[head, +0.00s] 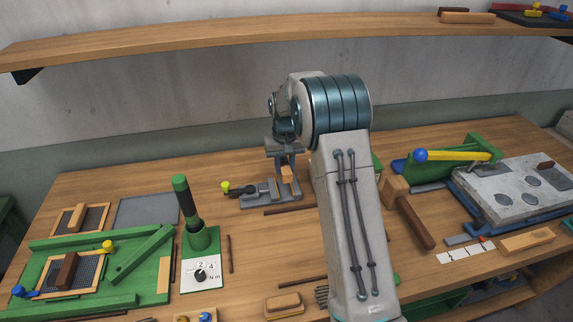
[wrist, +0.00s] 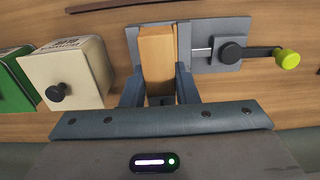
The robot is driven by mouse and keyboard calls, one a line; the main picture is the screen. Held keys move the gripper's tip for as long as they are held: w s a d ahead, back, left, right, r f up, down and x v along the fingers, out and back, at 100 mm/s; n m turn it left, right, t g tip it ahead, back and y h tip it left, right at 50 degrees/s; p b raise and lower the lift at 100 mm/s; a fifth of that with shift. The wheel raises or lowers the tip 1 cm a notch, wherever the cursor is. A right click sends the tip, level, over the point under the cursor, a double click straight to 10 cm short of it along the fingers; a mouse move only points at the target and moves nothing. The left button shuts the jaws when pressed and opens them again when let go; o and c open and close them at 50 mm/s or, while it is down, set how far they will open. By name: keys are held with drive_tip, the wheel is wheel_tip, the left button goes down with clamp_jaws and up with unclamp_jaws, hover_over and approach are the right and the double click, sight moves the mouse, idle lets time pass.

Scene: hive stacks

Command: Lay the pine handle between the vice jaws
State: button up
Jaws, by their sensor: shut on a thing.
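The pine handle (wrist: 157,50) is a light orange-brown block. My gripper (wrist: 158,82) is shut on it, one finger on each side. The grey vice (wrist: 220,47) has a black screw and a yellow-green knob (wrist: 289,60). In the wrist view, the handle appears between the grey vice jaws; whether it rests there or hangs just above, I cannot tell. In the head view, the handle (head: 287,174) shows below my gripper (head: 286,164), at the right end of the vice (head: 250,193). My arm hides the area just right of it.
A cream box with a black knob (wrist: 72,75) and a green box (wrist: 15,80) stand left in the wrist view. In the head view, a green torque post (head: 187,215) stands front left, a mallet (head: 416,222) lies right, and a shelf (head: 200,46) spans the wall.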

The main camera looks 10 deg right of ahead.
drive_tip(key=shift+f+b, duration=2.2)
drive_tip(key=shift+f, duration=1.45)
drive_tip(key=o, duration=0.6)
drive_tip(key=shift+o, duration=0.5)
drive_tip(key=o, duration=0.5)
drive_tip(key=shift+r+p, duration=2.1)
drive_tip(key=shift+r, duration=1.4)
